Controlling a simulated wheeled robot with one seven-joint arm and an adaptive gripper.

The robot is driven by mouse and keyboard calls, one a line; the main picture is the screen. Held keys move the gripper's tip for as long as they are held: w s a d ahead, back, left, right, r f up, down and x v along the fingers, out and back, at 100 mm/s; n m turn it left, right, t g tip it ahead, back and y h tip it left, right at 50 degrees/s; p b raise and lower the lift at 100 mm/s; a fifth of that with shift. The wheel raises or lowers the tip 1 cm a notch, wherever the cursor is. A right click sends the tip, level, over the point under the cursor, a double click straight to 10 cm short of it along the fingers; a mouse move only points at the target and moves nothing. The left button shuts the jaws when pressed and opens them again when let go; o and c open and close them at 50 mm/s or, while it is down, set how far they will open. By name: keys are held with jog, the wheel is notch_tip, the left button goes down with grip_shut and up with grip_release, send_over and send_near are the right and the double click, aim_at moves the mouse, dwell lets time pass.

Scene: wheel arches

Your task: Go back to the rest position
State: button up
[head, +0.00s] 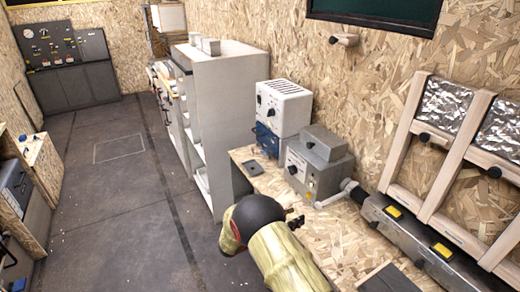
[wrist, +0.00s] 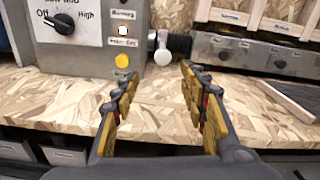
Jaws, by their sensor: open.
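My gripper (wrist: 160,84) is open and empty in the wrist view, its two yellow-padded fingers apart over the front edge of the wooden bench. In the head view my gripper (head: 294,220) is a small dark shape at the bench edge, partly hidden behind my own arm. A grey control box (head: 316,165) stands on the bench just beyond the gripper. The fingers touch nothing that I can see.
A long grey panel (head: 415,235) with yellow buttons runs along the wall at right, below wooden frames with foil. Open floor (head: 110,200) lies at left.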

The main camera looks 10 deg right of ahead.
jog(key=shift+s+d+r, duration=0.1)
jog(key=shift+d+r, duration=0.1)
jog(key=shift+r, duration=0.2)
jog(key=s+d+r+m+g+y, duration=0.3)
jog(key=s+r+m, duration=0.3)
jog(key=s+r, duration=0.25)
jog(key=s+d+r+m+g+y, duration=0.35)
jog(key=s+r+m, duration=0.25)
jog(key=s+r, duration=0.25)
jog(key=s+a+r+m+t+y, duration=0.3)
jog(key=s+a+m+y, duration=0.2)
jog(key=s, duration=0.5)
jog(key=s+a+r+m+t+y, duration=0.3)
jog(key=s+a+r+m+y, duration=0.1)
jog(key=s, duration=0.7)
jog(key=a+m+y, duration=0.1)
jog(key=a+m, duration=0.1)
jog(key=a, duration=0.1)
jog(key=shift+s+r+m, duration=0.3)
jog(key=shift+m, duration=0.1)
jog(key=shift+y, duration=0.25)
jog(key=shift+c, duration=0.7)
